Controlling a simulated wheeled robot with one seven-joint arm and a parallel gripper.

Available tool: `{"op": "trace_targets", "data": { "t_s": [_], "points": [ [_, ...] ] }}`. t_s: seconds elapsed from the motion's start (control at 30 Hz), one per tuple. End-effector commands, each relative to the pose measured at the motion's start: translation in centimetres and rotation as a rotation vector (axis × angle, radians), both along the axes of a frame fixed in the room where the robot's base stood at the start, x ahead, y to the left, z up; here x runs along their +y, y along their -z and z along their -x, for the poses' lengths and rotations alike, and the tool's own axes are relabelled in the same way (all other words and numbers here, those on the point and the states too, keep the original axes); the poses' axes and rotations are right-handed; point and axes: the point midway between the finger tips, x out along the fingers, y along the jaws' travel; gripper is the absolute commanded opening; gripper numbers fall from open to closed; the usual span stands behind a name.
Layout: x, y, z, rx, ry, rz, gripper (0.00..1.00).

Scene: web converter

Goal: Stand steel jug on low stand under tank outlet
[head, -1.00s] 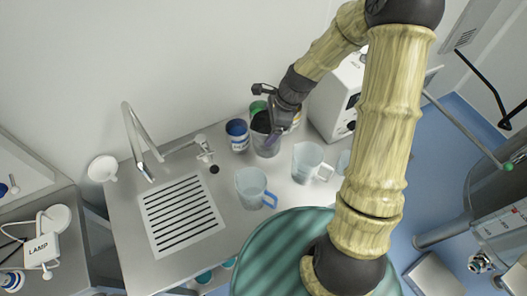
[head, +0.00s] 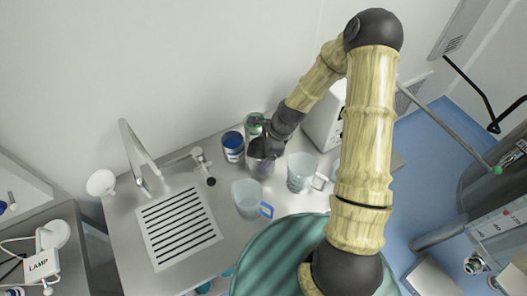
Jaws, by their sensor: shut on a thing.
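The steel jug (head: 260,168) stands on the steel counter at the back, among other vessels. My gripper (head: 268,147) is at the jug's upper part and is shut on it; the fingers are dark and partly hide the jug's top. The steel tank (head: 503,195) stands at the far right, away from the jug. Its outlet fitting (head: 477,263) shows low at the right edge. A low grey block, which looks like the low stand (head: 432,276), is on the blue floor just left of the outlet.
A blue tin (head: 233,147) and a green tin (head: 254,124) stand close beside the jug. Clear plastic jugs (head: 302,173) and (head: 248,198) stand in front. A white box machine (head: 323,122) is to the right. A teal round lid (head: 275,262) fills the foreground.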

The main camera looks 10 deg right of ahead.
Motion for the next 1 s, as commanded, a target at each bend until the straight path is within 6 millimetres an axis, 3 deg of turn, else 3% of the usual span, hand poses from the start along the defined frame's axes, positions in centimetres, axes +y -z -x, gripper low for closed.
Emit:
{"op": "trace_targets", "data": {
  "t_s": [0.17, 0.53, 0.57, 0.6, 0.63, 1.0],
  "points": [
    [0.0, 1.3, 0.0, -0.001, 0.0, -0.001, 0.35],
    [0.0, 1.7, 0.0, -0.002, 0.001, 0.0, 0.35],
    [0.0, 1.7, 0.0, -0.002, 0.001, 0.0, 0.89],
    [0.0, 1.7, 0.0, -0.002, 0.001, 0.0, 0.97],
    [0.0, 1.6, 0.0, -0.002, 0.001, 0.0, 1.0],
    [-0.2, 1.1, -0.1, -0.002, 0.001, 0.001, 1.0]
  ]
}}
